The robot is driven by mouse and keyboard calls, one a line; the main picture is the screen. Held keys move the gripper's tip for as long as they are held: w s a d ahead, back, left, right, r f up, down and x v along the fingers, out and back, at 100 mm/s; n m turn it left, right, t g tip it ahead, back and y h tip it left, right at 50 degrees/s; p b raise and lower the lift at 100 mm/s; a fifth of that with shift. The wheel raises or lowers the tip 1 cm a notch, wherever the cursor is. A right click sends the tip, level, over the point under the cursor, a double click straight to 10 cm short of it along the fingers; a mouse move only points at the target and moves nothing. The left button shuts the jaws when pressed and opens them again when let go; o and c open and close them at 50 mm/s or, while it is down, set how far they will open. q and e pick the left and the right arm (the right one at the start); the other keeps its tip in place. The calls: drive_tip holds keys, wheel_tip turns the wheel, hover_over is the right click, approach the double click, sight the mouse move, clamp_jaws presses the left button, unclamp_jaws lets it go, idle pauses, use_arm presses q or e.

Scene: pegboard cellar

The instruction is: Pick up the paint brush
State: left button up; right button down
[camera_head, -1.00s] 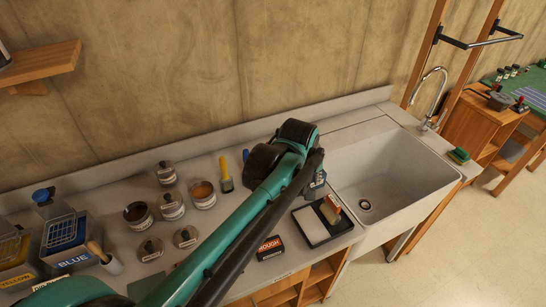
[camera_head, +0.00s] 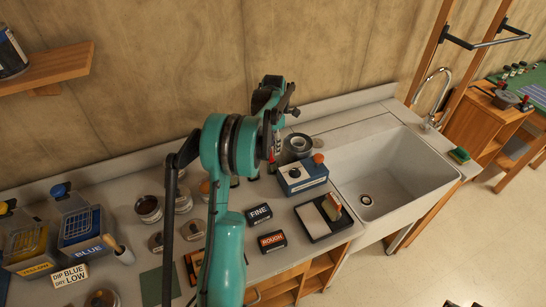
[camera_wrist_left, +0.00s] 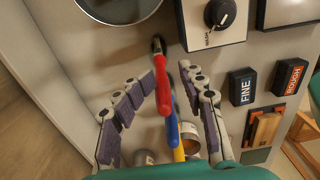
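In the left wrist view my left gripper (camera_wrist_left: 167,88) is open, with one purple-padded finger on each side of a row of slim handled tools. I cannot tell for sure which is the paint brush, nor whether the fingers touch any.
Paint cans (camera_head: 148,208) stand left. The sink (camera_head: 385,175) is farther right.

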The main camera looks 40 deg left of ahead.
sight(272, 154)
use_arm(q)
wheel_tip(272, 154, down, 6)
drive_tip(key=shift+a+f+b, duration=0.1)
drive_tip(key=shift+a+b, duration=0.05)
drive_tip(key=shift+b, duration=0.5)
drive_tip(key=shift+s+r, duration=0.15)
drive_tip(key=shift+r, duration=0.05)
clamp_jaws()
